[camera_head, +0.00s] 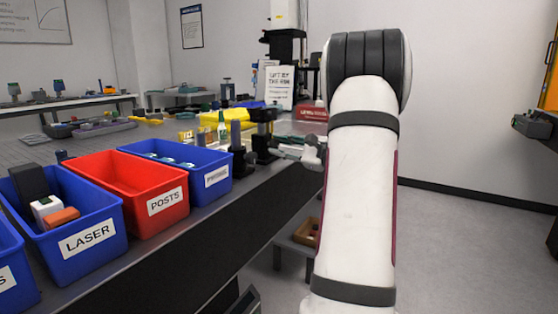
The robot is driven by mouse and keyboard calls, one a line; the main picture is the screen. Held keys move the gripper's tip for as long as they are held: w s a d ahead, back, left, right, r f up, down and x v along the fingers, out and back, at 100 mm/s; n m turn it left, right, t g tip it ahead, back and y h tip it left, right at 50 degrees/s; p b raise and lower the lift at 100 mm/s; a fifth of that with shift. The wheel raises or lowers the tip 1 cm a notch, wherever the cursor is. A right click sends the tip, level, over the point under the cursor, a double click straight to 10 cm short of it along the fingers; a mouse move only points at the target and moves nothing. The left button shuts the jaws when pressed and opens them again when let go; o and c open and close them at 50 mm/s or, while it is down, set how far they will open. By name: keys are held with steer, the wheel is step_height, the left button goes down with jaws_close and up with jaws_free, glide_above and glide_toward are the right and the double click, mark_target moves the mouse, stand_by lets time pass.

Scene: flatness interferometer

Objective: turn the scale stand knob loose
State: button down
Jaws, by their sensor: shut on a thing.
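My white arm fills the middle right, and its wrist hides part of my gripper (284,149). The gripper lies at the right edge of the bench and points left. Its jaws are shut on the knob on the side of a black upright stand (262,127). The knob is very small here and hidden by the fingers, so its turn angle cannot be told. The stand is upright on the bench. A second dark post with a grey top (237,139) stands just left of it.
Blue (82,240), red (165,202) and blue (217,178) bins line the near bench edge. A green-capped bottle (221,127), yellow tray (222,115) and white sign (280,86) stand behind. The floor (450,245) at right is clear.

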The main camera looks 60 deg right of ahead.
steer(key=n+b, duration=0.1)
steer(key=b, duration=0.1)
steer(key=n+b, duration=0.1)
steer(key=n, duration=0.1)
steer(key=n+b, duration=0.1)
steer(key=b, duration=0.1)
steer(key=shift+f+b, duration=0.25)
steer(key=shift+b, duration=0.05)
steer(key=n+b, duration=0.2)
steer(key=shift+r+n+b, duration=0.1)
steer(key=shift+n+b, duration=0.2)
steer(key=shift+b, duration=0.1)
steer(key=c, duration=1.3)
jaws_free()
steer(key=shift+r, duration=0.1)
steer(key=shift+s, duration=0.1)
steer(key=s, duration=1.1)
steer(key=shift+s+d+f, duration=0.25)
steer(key=shift+s+d, duration=0.15)
steer(key=shift+d, duration=0.05)
